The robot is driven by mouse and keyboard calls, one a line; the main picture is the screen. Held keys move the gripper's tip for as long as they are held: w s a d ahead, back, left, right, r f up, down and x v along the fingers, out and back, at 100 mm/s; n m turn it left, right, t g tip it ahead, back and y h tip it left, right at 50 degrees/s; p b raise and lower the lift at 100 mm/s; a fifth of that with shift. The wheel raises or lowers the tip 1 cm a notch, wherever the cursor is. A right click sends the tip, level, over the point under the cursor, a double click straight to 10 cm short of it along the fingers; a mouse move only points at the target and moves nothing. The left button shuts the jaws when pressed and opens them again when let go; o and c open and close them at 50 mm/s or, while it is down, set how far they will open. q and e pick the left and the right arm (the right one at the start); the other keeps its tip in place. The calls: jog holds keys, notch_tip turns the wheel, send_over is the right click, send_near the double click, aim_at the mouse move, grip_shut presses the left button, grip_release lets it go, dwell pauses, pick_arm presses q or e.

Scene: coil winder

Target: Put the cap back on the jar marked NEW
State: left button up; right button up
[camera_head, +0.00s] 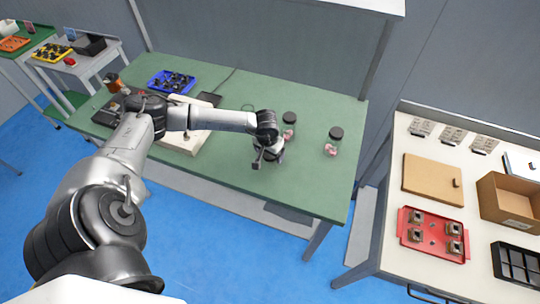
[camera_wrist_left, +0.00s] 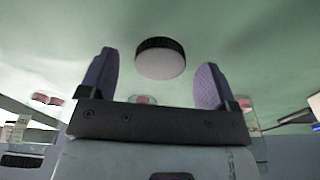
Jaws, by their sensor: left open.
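Two clear jars with dark caps and pink contents stand at the right of the green table: one farther back (camera_head: 289,126) and one nearer the right edge (camera_head: 332,146). No NEW mark is readable on either. My left gripper (camera_head: 262,160) is low over the table, left of the jars. In the left wrist view its two purple fingers (camera_wrist_left: 157,80) are spread apart. A round cap (camera_wrist_left: 160,60) with a dark ribbed rim and pale face shows between and beyond them; I cannot see it touching either finger. Pink contents show low in that view, partly hidden by the gripper. My right gripper is not in view.
A blue tray (camera_head: 171,81) of dark parts and a pale board (camera_head: 184,138) lie on the green table (camera_head: 317,105). A white table at the right holds a red tray (camera_head: 433,233), a brown board (camera_head: 433,179) and a carton (camera_head: 508,202). The green table's front right is clear.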

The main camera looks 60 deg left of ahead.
pick_arm(q)
jog(key=shift+f, duration=0.3)
jog(key=shift+c, duration=0.5)
jog(key=c, duration=0.9)
